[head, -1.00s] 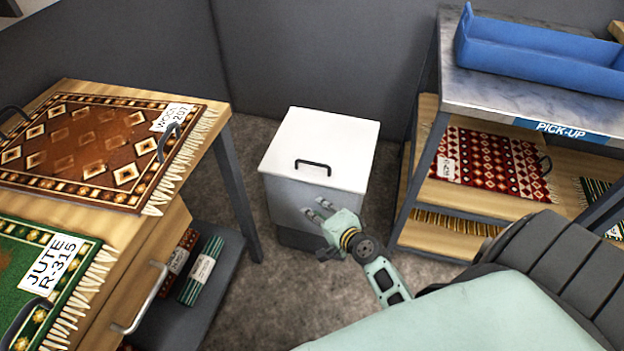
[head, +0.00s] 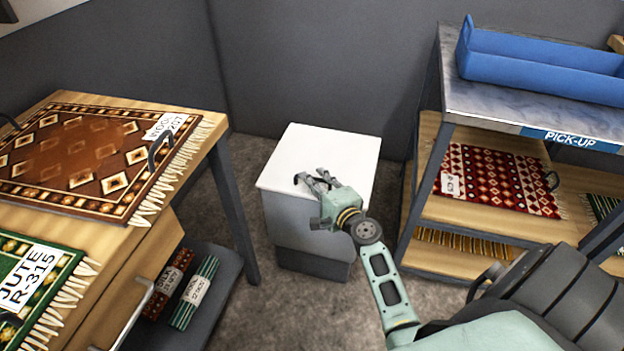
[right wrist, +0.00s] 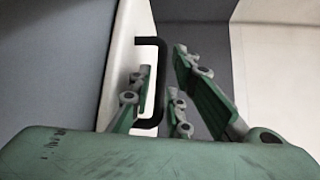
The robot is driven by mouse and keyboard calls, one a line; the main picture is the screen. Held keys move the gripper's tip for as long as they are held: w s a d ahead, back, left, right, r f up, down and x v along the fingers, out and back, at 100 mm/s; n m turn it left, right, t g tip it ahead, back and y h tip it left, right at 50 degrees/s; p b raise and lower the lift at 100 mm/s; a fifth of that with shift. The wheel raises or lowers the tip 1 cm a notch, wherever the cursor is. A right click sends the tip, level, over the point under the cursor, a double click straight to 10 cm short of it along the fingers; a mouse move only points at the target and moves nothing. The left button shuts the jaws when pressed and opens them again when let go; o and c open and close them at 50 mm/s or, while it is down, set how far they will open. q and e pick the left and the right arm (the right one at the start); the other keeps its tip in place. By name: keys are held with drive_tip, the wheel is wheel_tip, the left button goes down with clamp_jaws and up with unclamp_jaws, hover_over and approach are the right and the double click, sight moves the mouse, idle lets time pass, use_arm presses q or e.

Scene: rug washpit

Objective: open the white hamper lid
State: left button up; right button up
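The white hamper (head: 310,225) stands on the floor between two tables, its flat white lid (head: 335,150) lying level on top, shut. A black bar handle sits near the lid's front edge. In the head view my right gripper (head: 318,182) covers most of it. In the right wrist view the handle (right wrist: 160,85) shows between the fingers of my right gripper (right wrist: 162,85), which are apart. One finger appears on the lid's side of the bar, the others beyond it; contact cannot be told. My left gripper is not in view.
A wooden table with rugs (head: 80,155) stands at the left, close to the hamper. A pick-up shelf (head: 480,105) with a blue tray (head: 545,65) stands at the right. A grey wall (head: 310,60) rises behind the hamper.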

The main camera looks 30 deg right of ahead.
drive_tip(key=shift+w+d+f, duration=0.1)
drive_tip(key=shift+w+f, duration=0.05)
drive_tip(key=shift+w, duration=0.65)
clamp_jaws()
